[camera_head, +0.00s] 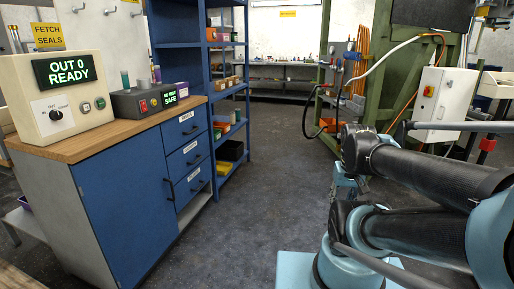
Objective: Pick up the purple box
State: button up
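My arm fills the right side of the view. What seems to be my gripper (349,190) shows as a small teal part below the arm's black joint, far to the right of the purple object. My arm hides much of it, and its fingers cannot be made out.
A blue cabinet (135,208) with a wooden top carries an "OUT 0 READY" control box (62,92) and a dark "SAFE" unit (150,101). A blue shelf rack (228,110) stands behind it. A green frame (385,75) with hoses stands right. The middle floor (265,185) is clear.

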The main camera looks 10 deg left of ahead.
aim_at(182, 88)
jog(key=u, duration=0.45)
jog(key=i, duration=1.2)
jog(key=u, duration=0.8)
jog(key=i, duration=0.5)
jog(key=u, duration=0.15)
